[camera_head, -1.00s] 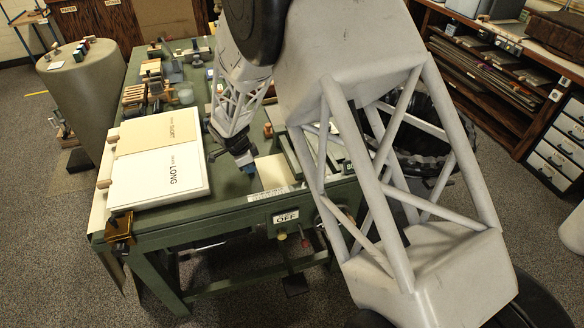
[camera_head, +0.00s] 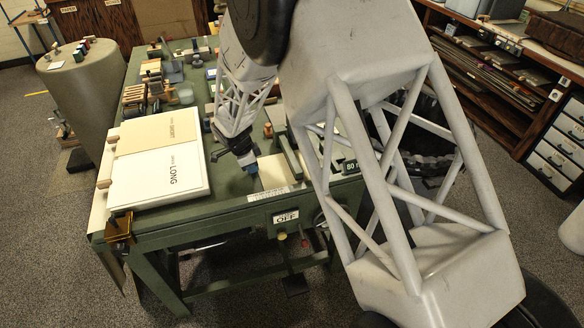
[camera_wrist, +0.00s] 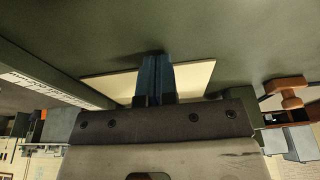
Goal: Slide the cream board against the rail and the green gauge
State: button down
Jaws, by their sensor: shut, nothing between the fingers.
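The cream board (camera_head: 273,171) lies flat on the green table near its front edge, and it also shows in the wrist view (camera_wrist: 199,76). My gripper (camera_head: 250,169) is shut and empty, low at the board's left side. In the wrist view my blue fingertips (camera_wrist: 155,75) overlap the board and reach past its far edge; contact is unclear. A rail with a white scale (camera_head: 268,194) runs along the table's front edge, also in the wrist view (camera_wrist: 42,79). A long green bar (camera_head: 291,155), perhaps the gauge, lies right of the board. My arm hides part of this area.
A large white board marked LONG (camera_head: 170,180) and a tan board (camera_head: 158,133) lie to the left. A wooden-handled piece (camera_wrist: 287,90) stands on the board's other side from the rail. Jars and tools (camera_head: 160,90) fill the table's back.

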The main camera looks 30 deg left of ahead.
aim_at(268, 171)
jog(key=shift+w+d+f, duration=0.1)
jog(key=shift+w+d, duration=0.25)
jog(key=shift+d, duration=0.35)
jog(key=shift+w+d+r, duration=0.1)
jog(key=shift+w+d, duration=0.25)
jog(key=shift+d, duration=0.3)
jog(key=shift+w+d+f, duration=0.1)
jog(key=shift+w+d, duration=0.25)
jog(key=shift+d, duration=0.35)
dwell(0.5)
dwell(0.8)
jog(key=shift+w+v, duration=0.15)
jog(key=shift+v, duration=1.2)
jog(key=shift+w+v, duration=0.1)
jog(key=shift+v, duration=1.25)
